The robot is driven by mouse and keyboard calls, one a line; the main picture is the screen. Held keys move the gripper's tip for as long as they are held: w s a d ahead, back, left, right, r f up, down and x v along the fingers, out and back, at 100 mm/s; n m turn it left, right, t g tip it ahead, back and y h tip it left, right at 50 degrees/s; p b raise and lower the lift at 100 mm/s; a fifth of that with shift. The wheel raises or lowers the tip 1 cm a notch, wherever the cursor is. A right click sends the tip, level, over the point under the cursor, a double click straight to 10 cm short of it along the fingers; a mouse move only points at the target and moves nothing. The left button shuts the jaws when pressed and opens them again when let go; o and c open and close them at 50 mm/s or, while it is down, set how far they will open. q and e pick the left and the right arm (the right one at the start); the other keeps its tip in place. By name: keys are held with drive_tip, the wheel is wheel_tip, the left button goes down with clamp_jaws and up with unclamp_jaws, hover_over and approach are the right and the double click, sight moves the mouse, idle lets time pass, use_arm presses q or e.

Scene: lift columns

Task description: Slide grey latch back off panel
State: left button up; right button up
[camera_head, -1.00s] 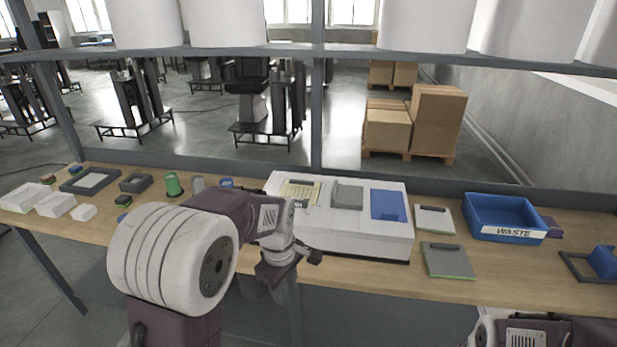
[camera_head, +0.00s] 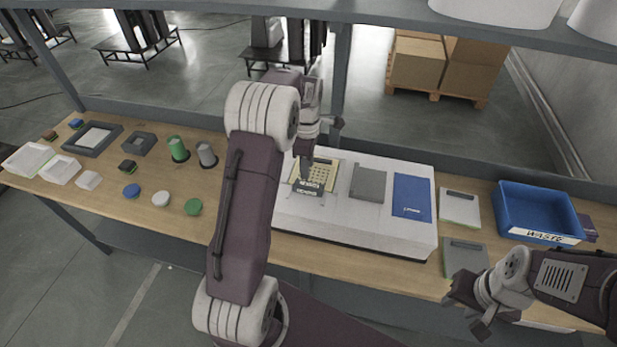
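A white console box (camera_head: 350,228) on the bench carries a yellow keypad panel (camera_head: 320,173), a grey plate (camera_head: 368,183) and a blue plate (camera_head: 411,197). A small dark grey piece (camera_head: 307,188) lies over the keypad panel's front left part; I cannot tell for sure whether it is the latch. My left gripper (camera_head: 320,145) points down over the back left of the box, by the keypad panel. Its fingers are partly hidden, so opening and contact are unclear. My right gripper (camera_head: 470,307) is open and empty at the bench's front edge, right of the box.
A blue bin (camera_head: 540,210) marked WASTE stands right of the box, beside two flat grey-topped pieces (camera_head: 459,208). Trays, cylinders and coloured discs (camera_head: 193,206) lie at left. A shelf rail (camera_head: 400,32) and post (camera_head: 341,70) stand behind the bench.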

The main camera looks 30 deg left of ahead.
sight(308, 186)
use_arm(q)
drive_tip(key=f, duration=0.2)
drive_tip(key=f+p, duration=0.1)
drive_tip(key=f, duration=0.2)
drive_tip(key=f+p, duration=0.1)
drive_tip(key=f, duration=0.2)
drive_tip(key=shift+w+a+f, duration=0.1)
drive_tip(key=shift+w+f, duration=0.05)
drive_tip(key=shift+w, duration=0.1)
drive_tip(key=shift+s+f, duration=0.15)
drive_tip(key=shift+f, duration=0.4)
drive_tip(key=shift+c, duration=0.9)
clamp_jaws()
drive_tip(key=shift+w+r, duration=0.1)
drive_tip(key=shift+w, duration=0.15)
